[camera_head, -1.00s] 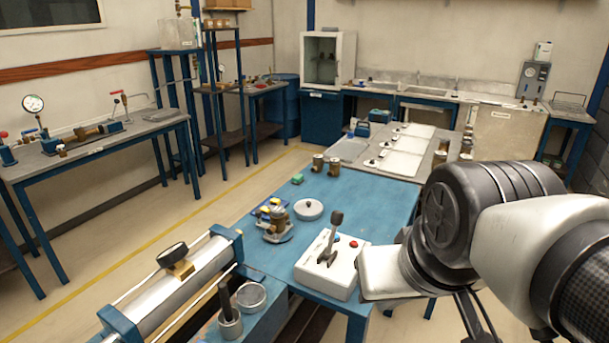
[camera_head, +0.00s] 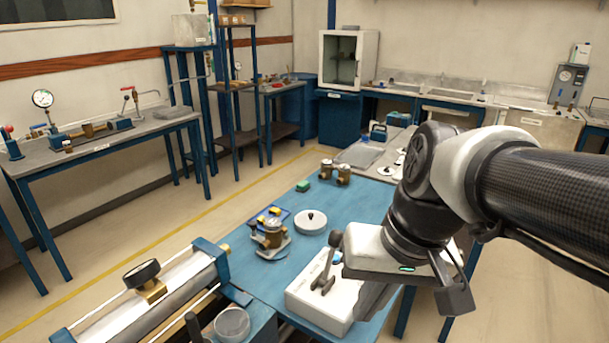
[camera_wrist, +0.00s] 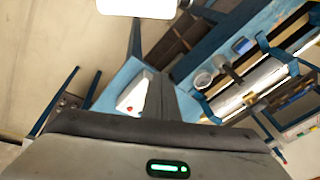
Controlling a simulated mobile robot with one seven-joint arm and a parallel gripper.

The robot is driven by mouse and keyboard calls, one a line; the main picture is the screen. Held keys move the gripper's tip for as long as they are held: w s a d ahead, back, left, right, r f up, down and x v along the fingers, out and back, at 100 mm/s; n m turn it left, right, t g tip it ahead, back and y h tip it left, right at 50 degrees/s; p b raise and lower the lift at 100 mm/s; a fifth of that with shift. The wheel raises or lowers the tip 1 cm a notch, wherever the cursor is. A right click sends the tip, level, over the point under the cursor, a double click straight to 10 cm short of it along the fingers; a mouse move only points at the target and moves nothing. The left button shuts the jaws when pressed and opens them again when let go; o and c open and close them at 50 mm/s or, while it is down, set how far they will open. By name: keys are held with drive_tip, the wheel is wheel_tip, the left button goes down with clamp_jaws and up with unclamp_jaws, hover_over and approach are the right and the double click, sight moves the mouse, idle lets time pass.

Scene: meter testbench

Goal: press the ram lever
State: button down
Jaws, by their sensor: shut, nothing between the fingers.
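The ram lever (camera_head: 328,264) is a dark grey lever with a flat knob. It stands up, leaning slightly, from a white control box (camera_head: 312,298) at the near edge of the blue table.
A cylinder rig with blue end blocks (camera_head: 208,258) stands left of the box. A brass meter (camera_head: 272,234) and a round white lid (camera_head: 311,221) sit behind it on the blue table (camera_head: 358,205). Brass fittings (camera_head: 335,171) stand farther back. Floor left of the table is clear.

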drive_tip(key=w+a+f+m+g+y+b, duration=0.1)
drive_tip(key=w+a+f+g+y+b, duration=0.2)
drive_tip(key=w+f+y, duration=0.15)
drive_tip(key=m+t+y+b, duration=0.4)
drive_tip(key=m+t+y, duration=0.1)
drive_tip(key=y, duration=0.3)
approach(331, 257)
wheel_tip(331, 257, up, 2)
drive_tip(key=w+d+f+m+t+y, duration=0.1)
drive_tip(key=w+d+f+m+t, duration=0.1)
drive_tip(key=d+t, duration=0.3)
drive_tip(key=w+d, duration=0.1)
drive_tip(key=d, duration=0.2)
drive_tip(key=shift+w+d+f+m+b, duration=0.2)
drive_tip(key=shift+w+f+m+b, duration=0.05)
drive_tip(key=shift+f+m+b, duration=0.15)
drive_tip(key=x, duration=1)
drive_tip(key=shift+s+r, duration=0.1)
drive_tip(key=s+a, duration=0.1)
drive_tip(key=s+a+r, duration=0.1)
drive_tip(key=a, duration=0.1)
drive_tip(key=shift+s+p, duration=0.25)
drive_tip(key=shift+p, duration=0.1)
